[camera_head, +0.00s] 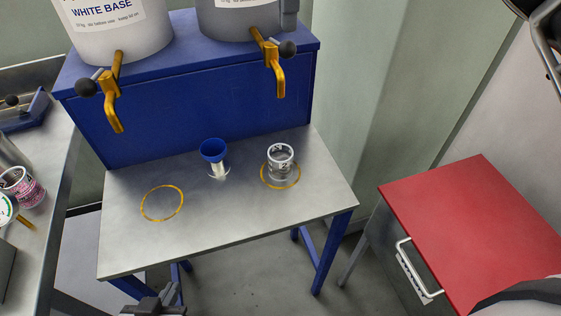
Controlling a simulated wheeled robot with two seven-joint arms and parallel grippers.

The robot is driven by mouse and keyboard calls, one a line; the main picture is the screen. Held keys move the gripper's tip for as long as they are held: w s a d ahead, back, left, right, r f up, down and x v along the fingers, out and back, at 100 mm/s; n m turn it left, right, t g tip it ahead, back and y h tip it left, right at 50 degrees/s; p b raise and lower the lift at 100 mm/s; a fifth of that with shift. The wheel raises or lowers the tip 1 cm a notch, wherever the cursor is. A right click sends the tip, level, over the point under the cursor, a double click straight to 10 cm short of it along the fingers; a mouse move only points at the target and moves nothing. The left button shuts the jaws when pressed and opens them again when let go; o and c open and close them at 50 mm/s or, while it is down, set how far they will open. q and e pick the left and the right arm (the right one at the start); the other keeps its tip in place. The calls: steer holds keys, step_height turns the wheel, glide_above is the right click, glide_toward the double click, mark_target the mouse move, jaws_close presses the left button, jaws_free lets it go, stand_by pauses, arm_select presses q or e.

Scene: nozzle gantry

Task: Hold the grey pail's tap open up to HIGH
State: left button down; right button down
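The grey pail (238,24) stands on the right of a blue stand, cut off by the top edge. Its brass tap (278,76) points down over the bench and has a black ball-ended lever (288,48) to the right. No stream shows below the spout. A clear jar with a marked white band (280,157) stands upright inside a yellow ring, below and in front of this tap. Its markings are too small to read. My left gripper (155,301) is at the bottom edge, in front of the bench and away from the tap; its finger opening is unclear. My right gripper is not identifiable.
A white pail (118,30) with its own brass tap (112,102) is on the left of the blue stand (190,115). A blue funnel (213,151) stands mid-bench. The left yellow ring (162,203) is empty. A red-topped cabinet (478,225) is at right.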

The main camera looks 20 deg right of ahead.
steer(key=shift+r, duration=0.1)
step_height(320, 180, up, 5)
steer(key=p, duration=0.4)
steer(key=shift+p, duration=0.35)
